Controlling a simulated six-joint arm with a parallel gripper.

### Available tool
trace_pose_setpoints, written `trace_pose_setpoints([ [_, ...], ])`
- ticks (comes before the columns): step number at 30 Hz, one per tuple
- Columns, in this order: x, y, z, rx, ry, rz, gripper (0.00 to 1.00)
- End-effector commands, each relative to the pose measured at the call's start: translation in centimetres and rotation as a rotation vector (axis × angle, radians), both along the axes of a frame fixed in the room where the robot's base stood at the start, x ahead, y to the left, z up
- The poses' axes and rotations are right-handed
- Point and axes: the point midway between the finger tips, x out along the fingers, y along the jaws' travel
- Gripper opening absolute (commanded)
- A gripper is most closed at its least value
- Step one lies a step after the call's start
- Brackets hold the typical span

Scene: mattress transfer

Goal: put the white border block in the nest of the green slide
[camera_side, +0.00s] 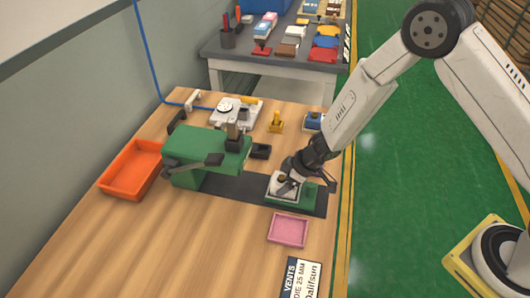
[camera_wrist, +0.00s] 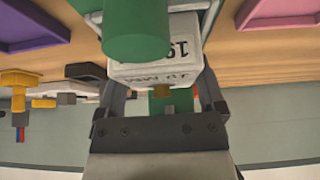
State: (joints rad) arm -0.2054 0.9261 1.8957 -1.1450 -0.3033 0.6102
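The white border block (camera_side: 284,184) is a small pale block at the green slide (camera_side: 306,199), near the right edge of the wooden table. In the wrist view the white block (camera_wrist: 160,70) carries dark printed marks. A green cylinder (camera_wrist: 137,35) on the slide covers part of it. My gripper (camera_side: 290,186) is down at the slide. In the wrist view my gripper (camera_wrist: 160,85) has a finger along each side of the block and looks shut on it. The nest is hidden, and I cannot tell whether the block is fully seated.
A green press (camera_side: 205,150) stands left of the slide on a dark base strip. A pink tray (camera_side: 288,231) lies just in front, and an orange bin (camera_side: 133,170) is at the left. A yellow fixture (camera_side: 276,121) stands behind. The front-left tabletop is clear.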

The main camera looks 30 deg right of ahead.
Motion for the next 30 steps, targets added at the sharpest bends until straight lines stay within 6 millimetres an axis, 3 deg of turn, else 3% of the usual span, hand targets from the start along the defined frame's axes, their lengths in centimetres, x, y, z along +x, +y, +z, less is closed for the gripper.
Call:
trace_pose_setpoints([
  [16, -0.1, -0.1, 0.7, -0.001, 0.001, 0.0, 1.0],
  [30, -1.7, -1.8, 4.8, 0.0, -0.002, 0.0, 1.0],
])
